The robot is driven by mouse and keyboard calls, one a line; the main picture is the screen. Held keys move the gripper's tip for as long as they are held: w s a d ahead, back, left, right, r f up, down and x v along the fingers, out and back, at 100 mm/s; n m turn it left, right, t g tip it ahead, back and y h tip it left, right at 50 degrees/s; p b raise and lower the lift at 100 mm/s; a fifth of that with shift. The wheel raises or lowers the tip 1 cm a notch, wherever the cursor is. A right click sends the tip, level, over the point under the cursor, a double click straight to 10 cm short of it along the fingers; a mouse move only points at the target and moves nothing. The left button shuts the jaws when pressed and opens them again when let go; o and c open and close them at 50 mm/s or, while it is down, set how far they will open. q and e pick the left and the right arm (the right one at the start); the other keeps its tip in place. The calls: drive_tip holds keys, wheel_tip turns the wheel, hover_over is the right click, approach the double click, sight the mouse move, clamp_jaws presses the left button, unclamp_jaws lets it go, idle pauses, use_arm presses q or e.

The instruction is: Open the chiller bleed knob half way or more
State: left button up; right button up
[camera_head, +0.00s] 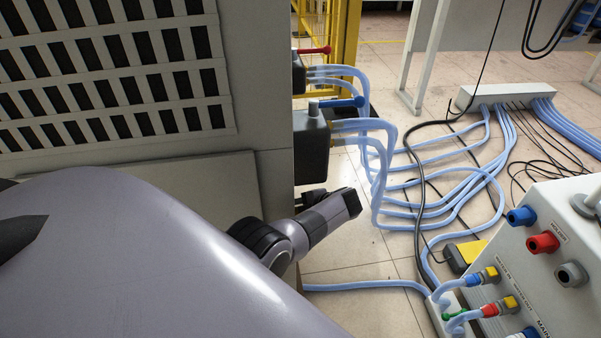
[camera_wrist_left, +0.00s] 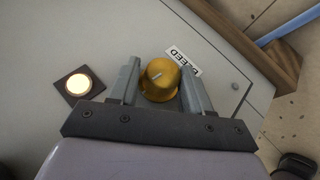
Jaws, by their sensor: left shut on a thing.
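The bleed knob (camera_wrist_left: 160,80) is a round yellow knob in the left wrist view, on a pale panel beside a white label (camera_wrist_left: 183,60) reading "BLEED". The knob is not visible there. My right gripper does not show in either view.
A lit round lamp (camera_wrist_left: 78,84) sits left of the knob. In the head view, a large vented cabinet (camera_head: 120,80) stands at left, with red (camera_head: 314,50) and blue (camera_head: 345,102) valve handles on its side. Blue hoses (camera_head: 440,215) cross the floor toward a panel (camera_head: 560,240) at right.

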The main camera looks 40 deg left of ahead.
use_arm(q)
drive_tip(key=shift+s+d+f, duration=0.15)
drive_tip(key=shift+s+f, duration=0.15)
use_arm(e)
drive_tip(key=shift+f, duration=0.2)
use_arm(q)
drive_tip(key=o, duration=1)
drive_tip(key=shift+c, duration=0.2)
drive_tip(key=shift+r, duration=0.1)
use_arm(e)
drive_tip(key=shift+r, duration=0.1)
use_arm(q)
drive_tip(key=shift+w, duration=0.1)
drive_tip(key=p+v, duration=0.4)
drive_tip(key=v, duration=0.3)
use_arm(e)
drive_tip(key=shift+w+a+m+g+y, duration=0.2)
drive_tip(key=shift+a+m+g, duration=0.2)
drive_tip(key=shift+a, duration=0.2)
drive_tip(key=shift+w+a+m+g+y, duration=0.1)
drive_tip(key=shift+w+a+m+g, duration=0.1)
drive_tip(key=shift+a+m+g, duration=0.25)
use_arm(q)
drive_tip(key=shift+r, duration=0.1)
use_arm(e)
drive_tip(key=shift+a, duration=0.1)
